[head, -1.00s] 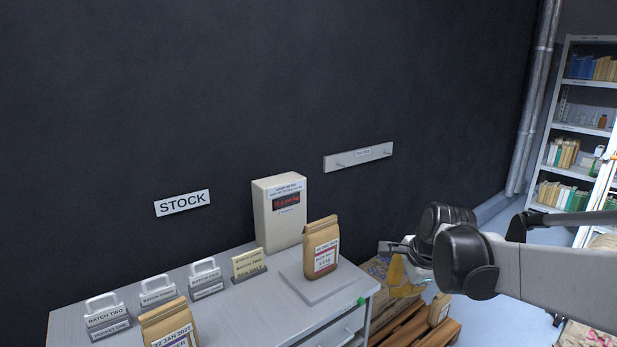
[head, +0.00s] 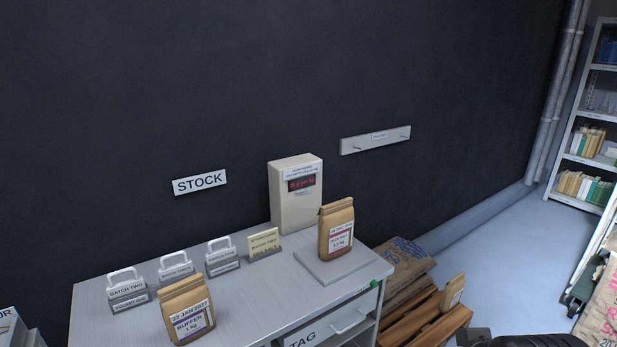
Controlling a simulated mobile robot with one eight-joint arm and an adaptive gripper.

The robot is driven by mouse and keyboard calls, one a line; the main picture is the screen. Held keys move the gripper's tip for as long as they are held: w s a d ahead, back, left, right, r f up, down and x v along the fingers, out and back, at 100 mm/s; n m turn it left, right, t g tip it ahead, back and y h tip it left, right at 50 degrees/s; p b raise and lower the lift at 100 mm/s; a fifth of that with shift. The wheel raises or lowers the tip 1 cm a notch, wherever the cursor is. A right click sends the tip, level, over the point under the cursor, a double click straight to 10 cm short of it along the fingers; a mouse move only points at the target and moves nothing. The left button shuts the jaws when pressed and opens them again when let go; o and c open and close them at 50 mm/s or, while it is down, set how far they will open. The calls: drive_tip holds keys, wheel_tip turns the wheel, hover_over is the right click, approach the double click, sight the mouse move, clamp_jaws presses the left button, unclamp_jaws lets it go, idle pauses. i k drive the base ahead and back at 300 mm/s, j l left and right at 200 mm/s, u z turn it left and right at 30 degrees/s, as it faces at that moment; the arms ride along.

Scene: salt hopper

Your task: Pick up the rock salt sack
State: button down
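I cannot read the words rock salt on any sack. Large printed sacks (head: 391,280) lie stacked on the wooden pallet (head: 425,325) right of the cabinet, the top one with blue print. Another large sack (head: 606,306) with red print stands at the right edge, cut off by the frame. A small brown paper bag (head: 452,292) stands tilted on the pallet. Another brown bag (head: 337,228) stands upright on the scale plate (head: 338,266). My gripper is out of view; only a dark part of my arm shows at the bottom right.
The grey cabinet (head: 250,298) holds a brown bag labelled BUFFER (head: 187,310), several label holders (head: 222,256) and a display box (head: 296,195). Peg rail (head: 375,140) and STOCK sign (head: 200,183) are on the dark wall.

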sight(337, 221)
drive_tip(key=i+j+z, duration=0.15)
drive_tip(key=i+j, duration=0.45)
drive_tip(key=i+j+z, duration=0.15)
drive_tip(key=i+j, duration=0.45)
drive_tip(key=j, duration=0.15)
